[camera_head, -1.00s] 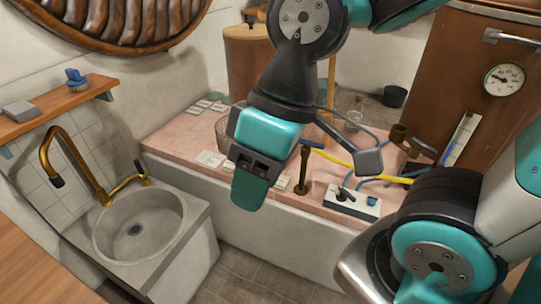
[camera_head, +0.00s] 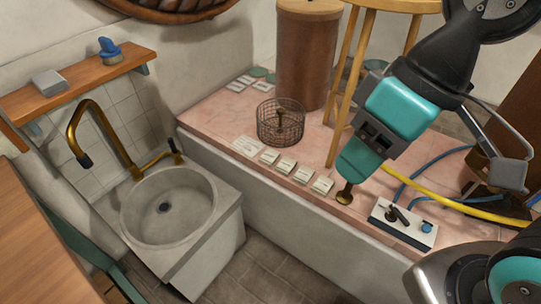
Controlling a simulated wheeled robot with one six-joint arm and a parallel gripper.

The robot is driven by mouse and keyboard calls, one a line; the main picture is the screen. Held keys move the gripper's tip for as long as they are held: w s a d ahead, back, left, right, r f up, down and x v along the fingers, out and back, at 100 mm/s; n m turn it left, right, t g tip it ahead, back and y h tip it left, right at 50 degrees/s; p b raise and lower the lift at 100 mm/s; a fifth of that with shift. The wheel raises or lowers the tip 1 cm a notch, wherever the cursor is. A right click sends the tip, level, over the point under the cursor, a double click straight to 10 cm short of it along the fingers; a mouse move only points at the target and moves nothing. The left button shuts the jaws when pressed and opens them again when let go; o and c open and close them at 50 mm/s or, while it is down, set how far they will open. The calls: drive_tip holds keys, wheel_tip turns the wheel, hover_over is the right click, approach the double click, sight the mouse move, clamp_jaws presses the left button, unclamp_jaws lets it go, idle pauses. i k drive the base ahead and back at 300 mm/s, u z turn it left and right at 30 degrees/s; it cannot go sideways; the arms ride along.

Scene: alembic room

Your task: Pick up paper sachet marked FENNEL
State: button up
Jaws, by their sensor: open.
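Several small white paper sachets lie in a row along the front of the pink countertop (camera_head: 225,115): one at the left end (camera_head: 248,146), then others (camera_head: 270,156), (camera_head: 285,165), (camera_head: 303,174), and one at the right end (camera_head: 322,185). Their print is too small to read, so I cannot tell which is marked FENNEL. My gripper (camera_head: 358,160) points down to the right of the row, apart from the sachets. Only one teal finger shows clearly. The gap between the fingers is hidden, and I see nothing held.
A wire basket (camera_head: 280,122) stands behind the row. A wooden-legged stool (camera_head: 345,90) and a brown cylinder (camera_head: 307,55) are behind. More flat pieces lie farther back. A sink (camera_head: 166,206) is left.

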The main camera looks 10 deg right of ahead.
sight(303, 176)
drive_tip(key=z, duration=2)
drive_tip(key=k, duration=0.8)
drive_tip(key=u, duration=1.5)
drive_tip(key=i, duration=1)
